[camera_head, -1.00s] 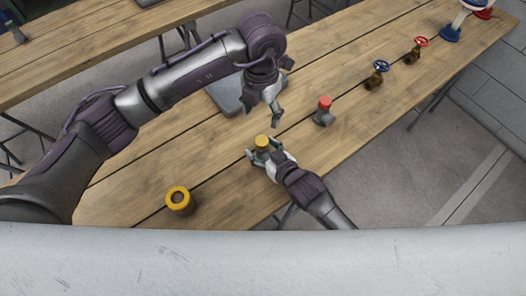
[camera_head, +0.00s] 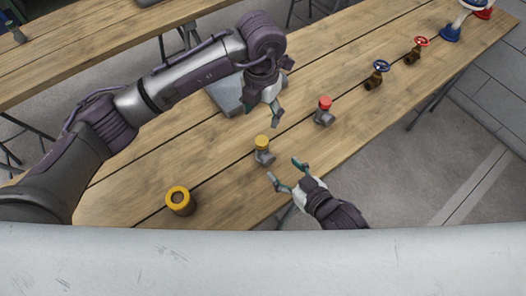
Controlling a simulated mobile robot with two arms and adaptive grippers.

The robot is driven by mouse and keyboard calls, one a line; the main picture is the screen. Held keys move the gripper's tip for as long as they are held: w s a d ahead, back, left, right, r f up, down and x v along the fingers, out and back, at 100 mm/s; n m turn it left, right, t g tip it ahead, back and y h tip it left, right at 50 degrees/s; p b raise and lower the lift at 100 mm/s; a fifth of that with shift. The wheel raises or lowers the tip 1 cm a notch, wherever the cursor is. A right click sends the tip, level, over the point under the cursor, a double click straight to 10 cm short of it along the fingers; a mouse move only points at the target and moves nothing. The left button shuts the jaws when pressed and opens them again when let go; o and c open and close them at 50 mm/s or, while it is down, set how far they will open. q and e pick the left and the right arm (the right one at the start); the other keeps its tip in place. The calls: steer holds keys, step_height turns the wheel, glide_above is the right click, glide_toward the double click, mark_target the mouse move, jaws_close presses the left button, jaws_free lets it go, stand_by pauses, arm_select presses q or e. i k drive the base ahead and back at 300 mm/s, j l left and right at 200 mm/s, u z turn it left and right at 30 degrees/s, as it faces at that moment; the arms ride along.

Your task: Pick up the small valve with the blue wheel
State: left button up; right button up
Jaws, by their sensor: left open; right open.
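The small valve with the blue wheel (camera_head: 377,77) stands on the wooden table towards the far right, with a brass-brown body under a blue handwheel. My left gripper (camera_head: 262,117) is open and empty above the middle of the table, left of the red-topped fitting and well apart from the blue-wheel valve. My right gripper (camera_head: 283,172) is open and empty near the table's front edge, close to a grey fitting with a yellow top (camera_head: 262,150) but apart from it. Neither gripper touches the blue-wheel valve.
A red-wheel valve (camera_head: 415,52) stands beyond the blue one. A red-topped grey fitting (camera_head: 324,112) stands nearer. A grey flat object (camera_head: 226,95) lies behind my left gripper. A blue, white and red object (camera_head: 458,25) stands far right.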

mark_target(376, 79)
steer(key=k+l, duration=0.85)
